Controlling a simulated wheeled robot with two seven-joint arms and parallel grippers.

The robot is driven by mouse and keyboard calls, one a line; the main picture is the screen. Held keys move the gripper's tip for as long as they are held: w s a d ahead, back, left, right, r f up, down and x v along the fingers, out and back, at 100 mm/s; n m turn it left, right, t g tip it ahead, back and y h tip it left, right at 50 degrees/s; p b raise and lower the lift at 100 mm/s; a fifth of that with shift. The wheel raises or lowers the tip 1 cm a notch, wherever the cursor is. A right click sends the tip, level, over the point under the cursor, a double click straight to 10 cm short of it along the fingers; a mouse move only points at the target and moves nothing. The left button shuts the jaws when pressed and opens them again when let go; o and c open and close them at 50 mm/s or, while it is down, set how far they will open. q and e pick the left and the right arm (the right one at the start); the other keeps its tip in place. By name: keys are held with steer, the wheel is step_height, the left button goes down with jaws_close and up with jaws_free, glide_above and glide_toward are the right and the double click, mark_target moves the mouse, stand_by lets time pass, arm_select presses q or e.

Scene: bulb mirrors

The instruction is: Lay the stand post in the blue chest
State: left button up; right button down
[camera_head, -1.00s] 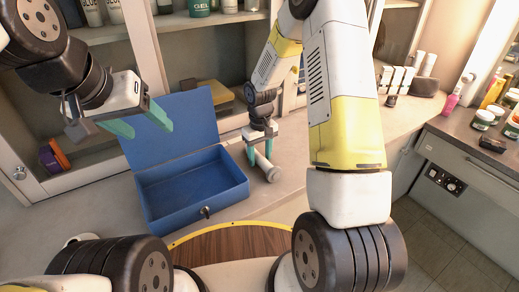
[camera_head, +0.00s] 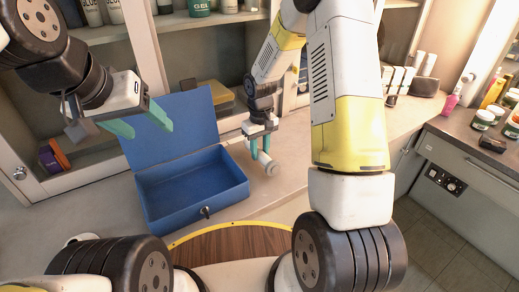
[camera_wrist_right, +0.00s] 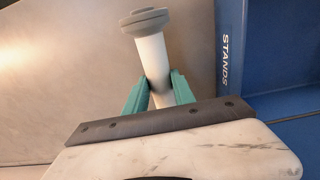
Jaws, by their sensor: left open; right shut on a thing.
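The blue chest (camera_head: 165,208) stands on the counter with its lid raised at the back, and its inside looks empty. In the right wrist view its wall (camera_wrist_right: 231,50) shows at the right, lettered STANDS. My right gripper (camera_head: 261,153) is just right of the chest, shut on the stand post (camera_head: 271,167). In the right wrist view the teal fingers pinch the pale shaft of the post (camera_wrist_right: 152,60), whose grey flanged end points away from the gripper. The post is outside the chest. My left gripper (camera_head: 143,125) is open and empty, in front of the chest's raised lid.
A cabinet with bottles and boxes on its shelves (camera_head: 110,38) stands behind. White tubes (camera_head: 398,80) stand on the counter at the back right. Jars and bottles (camera_head: 485,118) are on the far right counter. The counter right of the post (camera_head: 305,150) is clear.

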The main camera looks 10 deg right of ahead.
mark_target(260, 151)
steer(key=shift+r, duration=3.85)
steer(key=c, duration=1.9)
jaws_free()
jaws_close()
